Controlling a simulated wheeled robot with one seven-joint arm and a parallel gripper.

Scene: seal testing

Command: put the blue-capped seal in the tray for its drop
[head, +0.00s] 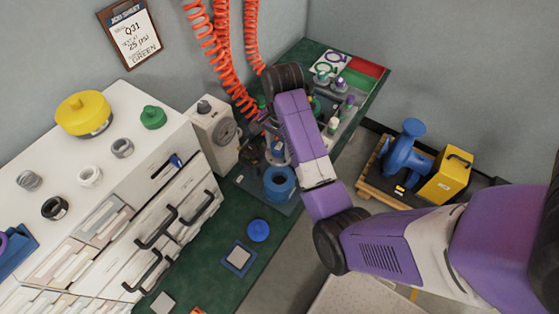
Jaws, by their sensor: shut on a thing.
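My gripper (266,128) is beyond my purple forearm, over the cluttered back part of the green bench. Its fingers are small and partly hidden. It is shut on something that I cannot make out. I cannot pick out the blue-capped seal for certain. At the bench's far end is a flat area with a green and white marked part (333,62) and a red part (366,67). Several small pieces with green or purple tops (345,102) stand before it.
A white drawer cabinet (150,125) on the left carries a yellow round piece (83,113) and several rings. A gauge box (213,132) stands beside it. Orange coiled hoses (221,50) hang behind the gripper.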

